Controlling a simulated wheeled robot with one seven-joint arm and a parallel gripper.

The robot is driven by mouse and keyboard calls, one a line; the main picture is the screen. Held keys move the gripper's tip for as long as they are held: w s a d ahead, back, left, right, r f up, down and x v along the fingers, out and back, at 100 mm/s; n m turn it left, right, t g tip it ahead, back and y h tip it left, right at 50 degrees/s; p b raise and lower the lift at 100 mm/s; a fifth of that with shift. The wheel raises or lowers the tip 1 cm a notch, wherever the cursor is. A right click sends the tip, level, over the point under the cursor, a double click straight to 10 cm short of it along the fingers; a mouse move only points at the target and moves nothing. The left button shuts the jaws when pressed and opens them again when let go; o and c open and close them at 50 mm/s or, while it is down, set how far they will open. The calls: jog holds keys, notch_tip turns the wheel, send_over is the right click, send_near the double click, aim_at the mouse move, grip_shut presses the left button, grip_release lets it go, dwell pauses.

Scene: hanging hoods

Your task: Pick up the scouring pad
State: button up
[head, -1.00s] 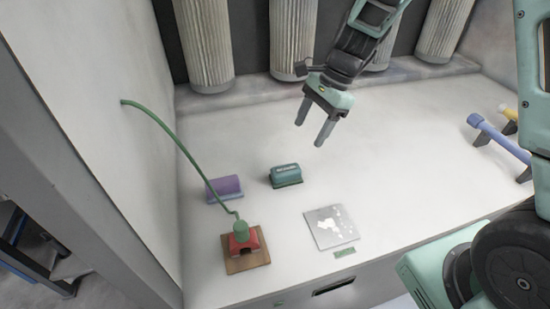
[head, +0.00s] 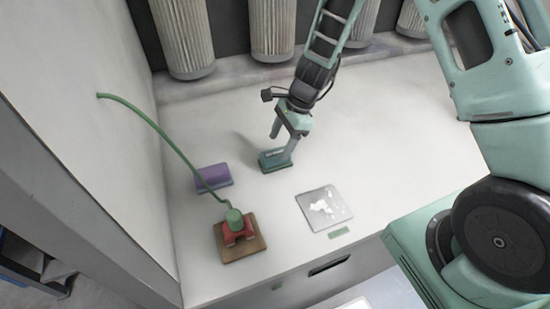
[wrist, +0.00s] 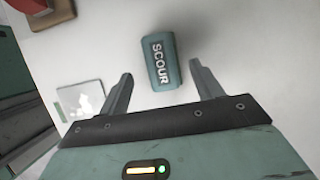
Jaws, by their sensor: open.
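The scouring pad (head: 272,161) is a teal block on the white work surface. In the wrist view the pad (wrist: 162,62) shows the word SCOUR on top. My gripper (head: 283,139) is over the pad in the head view, with its fingers pointing down and spread. In the wrist view the open fingers lie on either side of the pad's near end, with bare surface visible between each finger and the pad. The fingers partly cover the pad in the head view. I cannot tell the exact height of the fingertips above the surface.
A purple block (head: 213,177) lies left of the pad. A red object with a green top (head: 235,228) stands on a wooden board (head: 240,249), with a green hose (head: 165,138) curving toward the left wall. A grey plate with white bits (head: 318,223) lies in front.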

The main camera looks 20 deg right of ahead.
aim_at(275, 153)
jog(key=x, duration=0.5)
jog(key=shift+f+p, duration=0.1)
jog(key=shift+p, duration=0.2)
jog(key=c, duration=0.8)
jog(key=shift+c, duration=0.2)
